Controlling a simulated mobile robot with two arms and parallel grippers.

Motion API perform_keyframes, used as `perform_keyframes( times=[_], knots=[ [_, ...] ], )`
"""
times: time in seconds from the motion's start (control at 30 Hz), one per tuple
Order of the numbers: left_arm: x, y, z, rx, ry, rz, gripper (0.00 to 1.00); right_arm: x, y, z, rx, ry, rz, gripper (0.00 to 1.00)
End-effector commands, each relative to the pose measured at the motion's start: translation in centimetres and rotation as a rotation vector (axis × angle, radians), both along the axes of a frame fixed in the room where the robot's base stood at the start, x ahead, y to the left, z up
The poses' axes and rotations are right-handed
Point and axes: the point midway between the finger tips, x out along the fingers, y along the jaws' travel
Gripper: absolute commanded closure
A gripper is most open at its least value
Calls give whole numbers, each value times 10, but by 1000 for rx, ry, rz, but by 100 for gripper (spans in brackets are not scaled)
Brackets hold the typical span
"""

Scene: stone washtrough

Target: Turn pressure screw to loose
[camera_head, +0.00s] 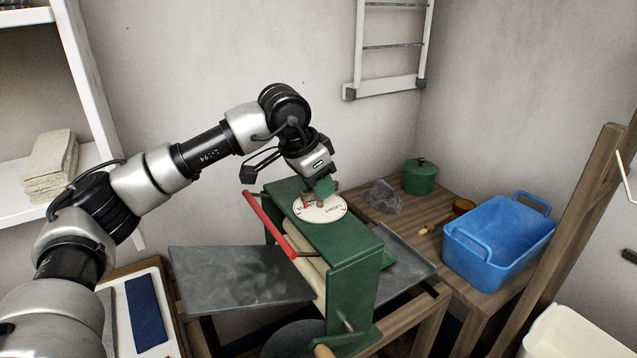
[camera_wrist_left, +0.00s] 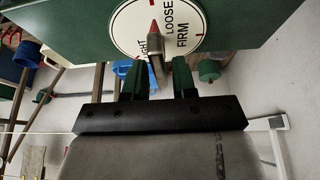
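The pressure screw is a bar-like handle with a red tip (camera_wrist_left: 154,28) over a round white dial (camera_head: 332,211) on top of the green wringer frame (camera_head: 352,262). The dial shows LIGHT, LOOSE and FIRM in the left wrist view (camera_wrist_left: 130,28). I cannot tell for sure which word the red tip points to. My left gripper (camera_head: 324,190) is low over the dial. In the left wrist view its two green fingers (camera_wrist_left: 160,80) are apart, with the brown-grey handle (camera_wrist_left: 168,62) between them and a gap at its left. My right gripper is out of view.
A red lever (camera_head: 270,223) runs along the wringer's left side. Grey trays (camera_head: 240,278) extend on both sides. On the wooden bench are a green lidded pot (camera_head: 420,177), a grey cloth (camera_head: 382,197) and a blue tub (camera_head: 498,242). A shelf (camera_head: 100,110) stands at left.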

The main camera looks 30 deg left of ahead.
Motion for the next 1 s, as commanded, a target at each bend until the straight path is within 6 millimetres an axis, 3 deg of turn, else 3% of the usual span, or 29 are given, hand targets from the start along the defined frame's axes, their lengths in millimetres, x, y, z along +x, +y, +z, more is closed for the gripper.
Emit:
perform_keyframes(
  times=[0.07,0.43,0.8,1.0],
  knots=[
    [0,0,0,0,0,0,62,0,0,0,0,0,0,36],
    [-2,1,6,-2,-2,2,62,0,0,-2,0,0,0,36],
    [-24,15,70,-2,-3,2,62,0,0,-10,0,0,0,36],
    [-33,20,94,-1,-2,1,62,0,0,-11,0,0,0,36]
  ],
)
